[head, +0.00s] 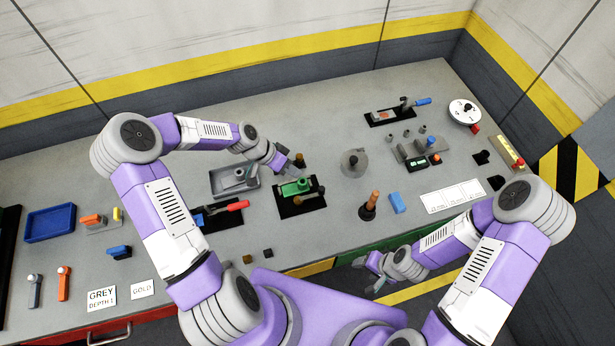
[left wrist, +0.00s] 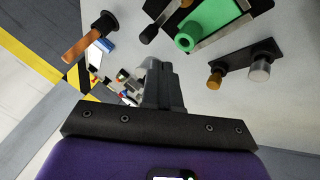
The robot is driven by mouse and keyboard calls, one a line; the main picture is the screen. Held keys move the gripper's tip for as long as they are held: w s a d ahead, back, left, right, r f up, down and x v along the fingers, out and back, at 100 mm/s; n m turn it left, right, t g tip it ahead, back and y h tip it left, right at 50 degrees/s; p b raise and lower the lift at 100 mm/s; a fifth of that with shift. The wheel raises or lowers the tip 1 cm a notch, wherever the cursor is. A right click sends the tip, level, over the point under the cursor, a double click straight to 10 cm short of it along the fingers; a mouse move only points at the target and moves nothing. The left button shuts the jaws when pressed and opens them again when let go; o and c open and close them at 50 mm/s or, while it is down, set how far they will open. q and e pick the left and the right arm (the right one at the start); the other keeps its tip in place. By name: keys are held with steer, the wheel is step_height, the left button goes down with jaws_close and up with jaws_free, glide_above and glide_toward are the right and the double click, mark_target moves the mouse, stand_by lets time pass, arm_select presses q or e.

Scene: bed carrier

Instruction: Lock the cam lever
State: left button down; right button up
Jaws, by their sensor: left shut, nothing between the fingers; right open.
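A green block with a round green boss (head: 303,183) sits on a black base plate (head: 302,208) near the table's middle. A dark lever with a rounded end (left wrist: 150,33) lies beside the green boss (left wrist: 190,37) in the left wrist view; I cannot tell for sure that it is the cam lever, or its lock state. My left gripper (head: 293,167) is just behind the green block, shut and empty; its fingers (left wrist: 162,85) also show in the left wrist view, apart from the lever. My right gripper (head: 368,272) is open and empty beyond the table's front edge.
A red-handled lever (head: 236,205) and a grey tray (head: 254,190) stand left of the green block. A blue-handled lever (head: 422,101) lies at the back. The table between has free room.

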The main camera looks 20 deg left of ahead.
mark_target(309, 195)
arm_select(q)
steer(key=x, duration=0.9)
steer(key=shift+w+d+f+p, duration=0.1)
steer(key=shift+d+f+p, duration=0.2)
steer(key=shift+p, duration=0.1)
arm_select(e)
steer(key=shift+r, duration=0.4)
arm_select(q)
steer(key=shift+a, duration=0.1)
